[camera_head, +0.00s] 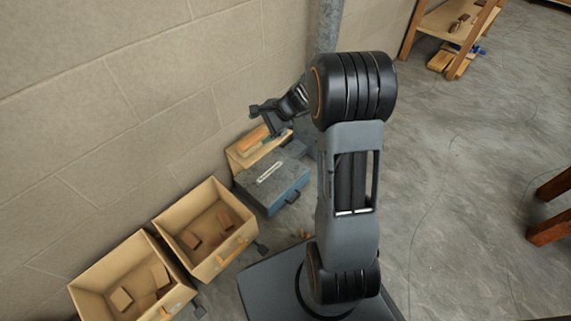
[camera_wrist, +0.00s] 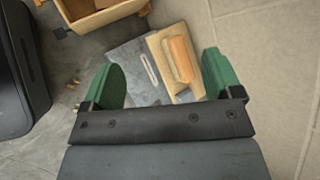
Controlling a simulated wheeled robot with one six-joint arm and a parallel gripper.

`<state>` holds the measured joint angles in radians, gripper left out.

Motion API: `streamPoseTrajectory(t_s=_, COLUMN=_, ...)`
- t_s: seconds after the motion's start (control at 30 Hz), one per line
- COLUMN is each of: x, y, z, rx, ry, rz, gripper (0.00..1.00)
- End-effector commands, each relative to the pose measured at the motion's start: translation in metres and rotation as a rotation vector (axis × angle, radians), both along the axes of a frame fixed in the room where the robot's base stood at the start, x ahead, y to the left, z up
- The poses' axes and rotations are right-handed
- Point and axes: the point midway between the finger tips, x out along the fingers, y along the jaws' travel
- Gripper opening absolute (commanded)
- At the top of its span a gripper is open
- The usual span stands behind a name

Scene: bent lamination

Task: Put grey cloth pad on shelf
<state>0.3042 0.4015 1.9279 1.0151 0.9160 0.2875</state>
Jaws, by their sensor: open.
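I cannot pick out a grey cloth pad for certain in either view. My gripper (camera_head: 268,118) is raised near the wall at the end of my arm. In the wrist view my gripper (camera_wrist: 164,80) is open, its two green fingers wide apart with nothing between them. Below it lie a grey box (camera_wrist: 127,58) with a pale handle and a light wooden board (camera_wrist: 165,75) with an orange-brown block on it. A wooden shelf unit (camera_head: 437,22) stands at the top right of the head view, with small brown things on it.
Two open wooden boxes (camera_head: 108,262) (camera_head: 188,207) with brown blocks stand along the block wall (camera_head: 100,90). The blue-grey box (camera_head: 285,192) also shows beyond them in the head view. A grey pole (camera_head: 328,25) stands near the wall. The floor (camera_head: 465,150) to the right is mostly clear.

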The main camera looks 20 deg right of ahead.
Motion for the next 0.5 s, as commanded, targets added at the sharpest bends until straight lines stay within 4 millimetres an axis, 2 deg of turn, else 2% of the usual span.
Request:
streamPoseTrajectory(t_s=0.03, x=-0.026, y=0.016, z=0.02, rx=-0.097, ry=-0.038, rz=0.128, gripper=0.84)
streamPoseTrajectory(t_s=0.1, x=-0.061, y=0.029, z=0.036, rx=-0.233, ry=-0.08, rz=0.301, gripper=0.84)
streamPoseTrajectory(t_s=0.2, x=-0.109, y=0.038, z=0.052, rx=-0.418, ry=-0.138, rz=0.528, gripper=0.84)
streamPoseTrajectory(t_s=0.3, x=-0.149, y=0.039, z=0.061, rx=-0.582, ry=-0.188, rz=0.722, gripper=0.84)
streamPoseTrajectory(t_s=0.4, x=-0.179, y=0.035, z=0.067, rx=-0.719, ry=-0.229, rz=0.874, gripper=0.84)
streamPoseTrajectory(t_s=0.5, x=-0.2, y=0.03, z=0.069, rx=-0.824, ry=-0.257, rz=0.987, gripper=0.84)
